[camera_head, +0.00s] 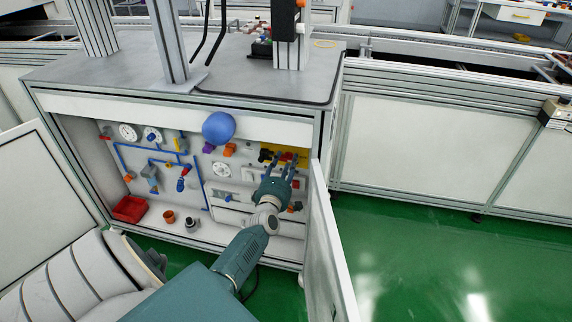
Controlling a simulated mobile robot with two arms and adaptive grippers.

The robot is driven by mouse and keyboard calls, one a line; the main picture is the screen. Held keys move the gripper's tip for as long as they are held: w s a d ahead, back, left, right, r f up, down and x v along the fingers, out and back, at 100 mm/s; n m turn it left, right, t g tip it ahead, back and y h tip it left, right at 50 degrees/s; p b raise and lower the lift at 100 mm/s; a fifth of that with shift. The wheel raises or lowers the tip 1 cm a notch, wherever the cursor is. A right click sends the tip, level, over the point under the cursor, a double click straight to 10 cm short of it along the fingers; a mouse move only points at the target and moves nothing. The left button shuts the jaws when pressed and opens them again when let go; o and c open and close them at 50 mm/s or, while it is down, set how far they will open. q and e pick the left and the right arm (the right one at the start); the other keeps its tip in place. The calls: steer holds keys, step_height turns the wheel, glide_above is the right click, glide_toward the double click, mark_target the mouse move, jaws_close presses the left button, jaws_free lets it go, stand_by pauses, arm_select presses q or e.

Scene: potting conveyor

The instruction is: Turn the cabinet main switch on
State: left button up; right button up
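The cabinet (205,218) under the table stands open. On its back panel, at the upper right, is a yellow plate (302,163) with a red part (287,156), which looks like the main switch. My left gripper (281,162) reaches in front of this plate, its fingers spread apart and pointing up at it. The fingers partly cover the plate and the red part, so the switch's position cannot be made out. I cannot tell whether the fingers touch it. My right gripper is not in view.
The open cabinet door (328,240) stands close to the right of my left arm. Gauges, blue pipes (150,152) and valves cover the panel. A blue ball (218,128) shows at the cabinet's top edge. A red tray (129,209) sits at lower left. Green floor (430,250) is clear at right.

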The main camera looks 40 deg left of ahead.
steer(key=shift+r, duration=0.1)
arm_select(q)
jaws_close()
steer(key=shift+m, duration=0.3)
steer(key=m+p, duration=0.1)
steer(key=m, duration=0.3)
steer(key=m+p, duration=0.2)
steer(key=m, duration=0.2)
steer(key=shift+w+d+m, duration=0.15)
steer(key=shift+d+m, duration=0.05)
steer(key=shift+m, duration=0.2)
steer(key=m+p, duration=0.1)
steer(key=m, duration=0.2)
steer(key=shift+f+m, duration=0.15)
steer(key=shift+m, duration=0.15)
steer(key=m, duration=0.4)
steer(key=shift+d+f+m, duration=0.1)
steer(key=shift+f+m, duration=0.1)
steer(key=shift+m, duration=0.2)
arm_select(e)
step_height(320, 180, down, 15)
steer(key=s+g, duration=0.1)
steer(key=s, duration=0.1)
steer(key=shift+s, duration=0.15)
